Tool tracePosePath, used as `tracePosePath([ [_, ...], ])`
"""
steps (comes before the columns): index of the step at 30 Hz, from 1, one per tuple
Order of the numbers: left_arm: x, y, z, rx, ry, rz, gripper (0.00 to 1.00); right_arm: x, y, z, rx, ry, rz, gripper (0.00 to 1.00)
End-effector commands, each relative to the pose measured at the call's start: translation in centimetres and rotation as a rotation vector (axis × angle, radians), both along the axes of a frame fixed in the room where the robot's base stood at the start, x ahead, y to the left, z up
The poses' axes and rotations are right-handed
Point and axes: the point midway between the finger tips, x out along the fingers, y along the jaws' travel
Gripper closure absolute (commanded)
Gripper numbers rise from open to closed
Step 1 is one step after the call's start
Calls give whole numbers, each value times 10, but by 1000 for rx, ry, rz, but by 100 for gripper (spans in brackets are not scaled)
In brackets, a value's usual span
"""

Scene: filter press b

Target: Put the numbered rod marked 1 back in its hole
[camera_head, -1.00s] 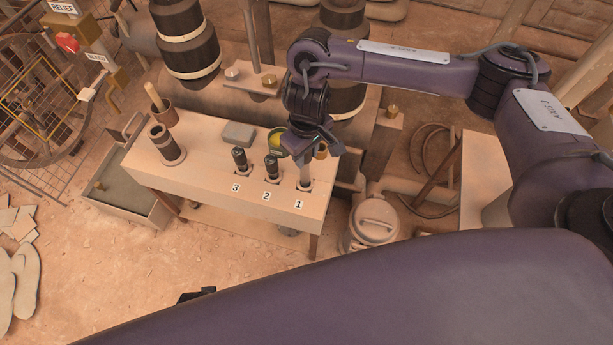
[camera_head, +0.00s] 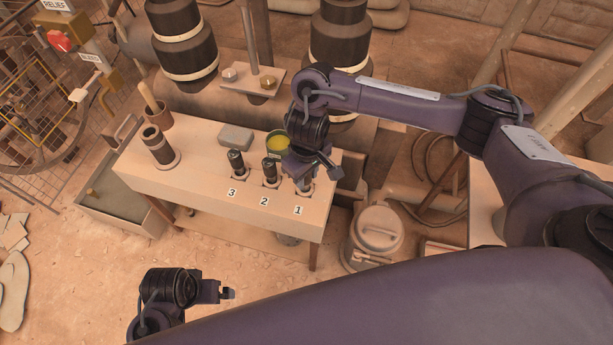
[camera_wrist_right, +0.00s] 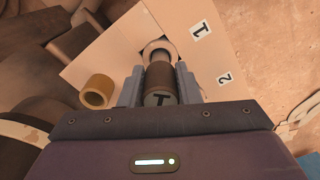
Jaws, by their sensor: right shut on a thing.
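The rod marked 1 (camera_wrist_right: 159,84) has a dark brown head with its mark on the end, and a paler, thinner shaft. My right gripper (camera_head: 303,178) is shut on its head, low over the bench at label 1. In the right wrist view, the shaft runs into the ring of hole 1 (camera_wrist_right: 158,45); how deep it sits is hidden. Rods 2 (camera_head: 270,169) and 3 (camera_head: 236,160) stand upright in their holes to the left. My left gripper (camera_head: 226,293) is at the lower left, away from the bench; its jaws are too small to read.
The pale bench (camera_head: 200,190) also holds a grey block (camera_head: 235,138), a yellow-filled cup (camera_head: 277,145) and a dark cylinder (camera_head: 160,147). A brass ring (camera_wrist_right: 97,91) lies beside the gripper. A lidded bucket (camera_head: 375,235) stands right of the bench.

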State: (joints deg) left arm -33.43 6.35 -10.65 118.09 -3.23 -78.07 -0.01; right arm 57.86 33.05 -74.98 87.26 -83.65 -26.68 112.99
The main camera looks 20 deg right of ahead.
Motion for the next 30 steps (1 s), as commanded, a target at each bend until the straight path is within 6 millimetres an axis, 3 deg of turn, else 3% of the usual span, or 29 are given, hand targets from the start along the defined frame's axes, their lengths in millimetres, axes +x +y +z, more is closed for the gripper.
tracePosePath([
  [12,0,0,3,0,0,-1,0,0,0,-3,0,-1,-1,100],
  [13,0,0,3,0,0,-1,0,0,0,-4,0,1,-1,69],
  [18,0,0,2,0,-1,-1,0,0,0,-4,0,0,-1,48],
  [30,1,0,4,-1,-3,1,0,1,0,4,1,-2,0,48],
])
